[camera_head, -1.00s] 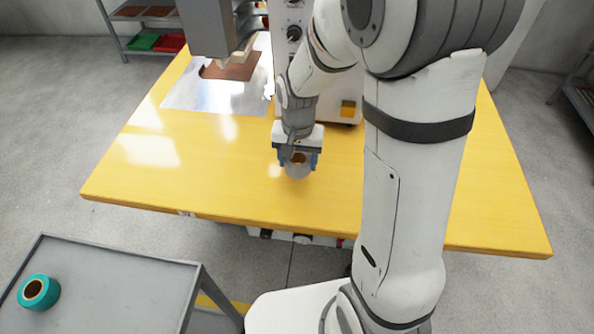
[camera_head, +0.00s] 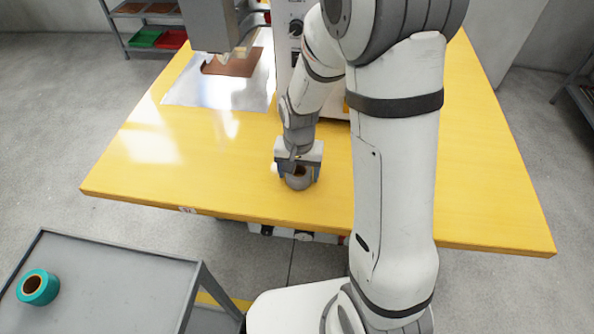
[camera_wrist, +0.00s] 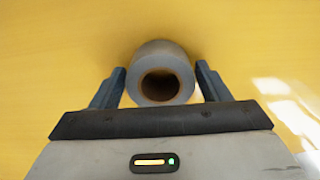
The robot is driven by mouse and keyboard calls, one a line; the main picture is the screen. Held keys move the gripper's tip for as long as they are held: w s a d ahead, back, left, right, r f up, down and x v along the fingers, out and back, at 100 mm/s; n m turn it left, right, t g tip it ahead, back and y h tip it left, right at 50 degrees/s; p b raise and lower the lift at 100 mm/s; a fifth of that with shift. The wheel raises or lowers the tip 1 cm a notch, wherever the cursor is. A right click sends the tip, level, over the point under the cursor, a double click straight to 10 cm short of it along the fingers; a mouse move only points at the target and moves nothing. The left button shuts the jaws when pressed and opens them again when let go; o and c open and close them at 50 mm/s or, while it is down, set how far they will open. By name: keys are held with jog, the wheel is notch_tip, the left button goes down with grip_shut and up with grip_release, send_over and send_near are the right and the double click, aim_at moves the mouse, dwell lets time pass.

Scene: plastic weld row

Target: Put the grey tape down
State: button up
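The grey tape (camera_head: 298,179) is a roll with a brown core, at or just above the yellow table top (camera_head: 230,185) near its front edge. Whether its underside touches the table cannot be told.
A teal tape roll (camera_head: 38,287) lies on a grey cart (camera_head: 120,270) at the lower left. A metal plate (camera_head: 190,88) and the welding machine (camera_head: 212,25) are behind. The yellow table is clear to the left of my gripper. Shelves with bins stand at the back left.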

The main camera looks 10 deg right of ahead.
jog(key=shift+o, duration=1.2)
notch_tip(320, 180, up, 12)
jog(key=p, duration=0.2)
jog(key=s+d+r+n+t, duration=0.1)
jog(key=s+d+r, duration=0.2)
jog(key=s, duration=0.3)
jog(key=s+d+r+n+t, duration=0.1)
jog(key=s+d+r+n, duration=0.1)
jog(key=s, duration=0.5)
notch_tip(320, 180, up, 3)
jog(key=shift+s+d+f+n, duration=0.1)
jog(key=shift+s+d+n, duration=0.2)
jog(key=shift+d, duration=0.2)
jog(key=shift+w, duration=0.1)
jog(key=shift+t, duration=0.3)
jog(key=p+v, duration=0.2)
jog(key=w+p+v, duration=0.1)
jog(key=p+v, duration=0.1)
jog(key=v, duration=0.1)
jog(key=shift+s+r, duration=0.1)
jog(key=shift+r, duration=0.1)
